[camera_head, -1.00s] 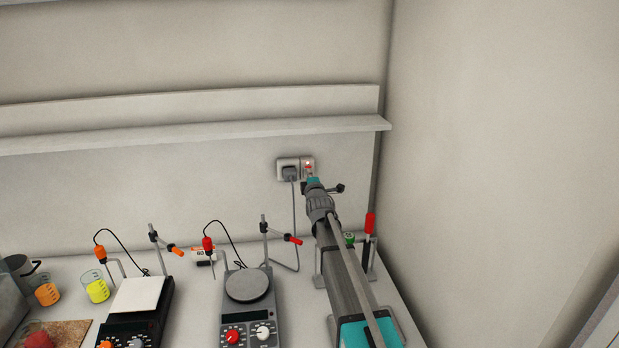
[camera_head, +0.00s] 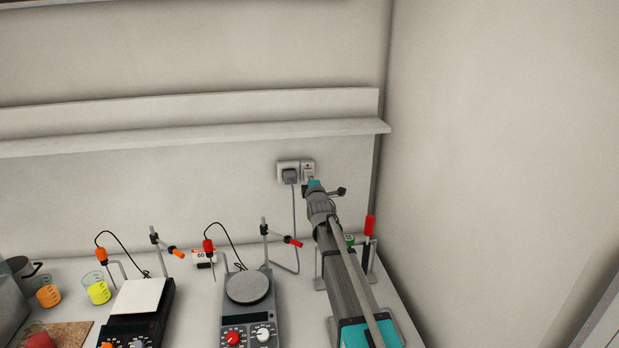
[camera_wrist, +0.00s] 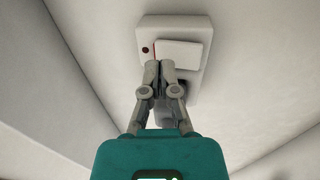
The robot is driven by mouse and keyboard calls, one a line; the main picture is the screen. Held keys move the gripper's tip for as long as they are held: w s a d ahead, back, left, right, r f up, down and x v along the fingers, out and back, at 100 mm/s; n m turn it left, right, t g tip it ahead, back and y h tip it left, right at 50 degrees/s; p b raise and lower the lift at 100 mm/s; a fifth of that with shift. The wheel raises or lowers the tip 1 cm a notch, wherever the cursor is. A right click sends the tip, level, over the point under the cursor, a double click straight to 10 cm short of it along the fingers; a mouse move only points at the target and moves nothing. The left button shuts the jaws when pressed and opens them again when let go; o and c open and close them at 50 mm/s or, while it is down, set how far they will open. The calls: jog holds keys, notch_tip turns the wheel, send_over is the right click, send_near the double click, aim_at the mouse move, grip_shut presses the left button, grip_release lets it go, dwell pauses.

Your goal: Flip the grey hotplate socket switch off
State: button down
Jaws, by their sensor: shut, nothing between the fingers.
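The socket switch (camera_head: 308,168) is on the back wall, at the right end of a white socket plate (camera_head: 281,166). In the wrist view its pale rocker (camera_wrist: 180,53) has a dark red lamp (camera_wrist: 145,50) and a thin red edge beside it. The lamp looks unlit. A grey plug (camera_head: 290,175) sits in the socket, with its cord hanging down. My gripper (camera_head: 311,181) is just below the switch in the head view. In the wrist view my gripper (camera_wrist: 159,68) is shut and empty, its fingertips overlapping the rocker's near edge; I cannot tell if they touch.
A hotplate (camera_head: 248,287) stands on the bench below, with another white-topped one (camera_head: 138,296) to its left. A stand with a red handle (camera_head: 370,226) is right of my arm. A shelf (camera_head: 200,136) runs above the socket; the side wall (camera_head: 480,170) is at right.

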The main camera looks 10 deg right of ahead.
jog(key=s+r+p, duration=0.1)
jog(key=s, duration=1.1)
jog(key=shift+r+p, duration=0.3)
jog(key=shift+r, duration=0.05)
jog(key=shift+s+a, duration=0.1)
jog(key=s+f+m+g, duration=0.95)
jog(key=s+f, duration=0.35)
jog(key=f, duration=0.3)
jog(key=s+f+m+g, duration=0.3)
jog(key=s+m+g, duration=0.1)
jog(key=s, duration=0.6)
jog(key=s+f+m+g, duration=0.3)
jog(key=s+g, duration=0.3)
jog(key=s, duration=0.4)
jog(key=shift+s+a+m+b, duration=0.25)
jog(key=shift+m+b, duration=0.2)
jog(key=shift+m, duration=0.3)
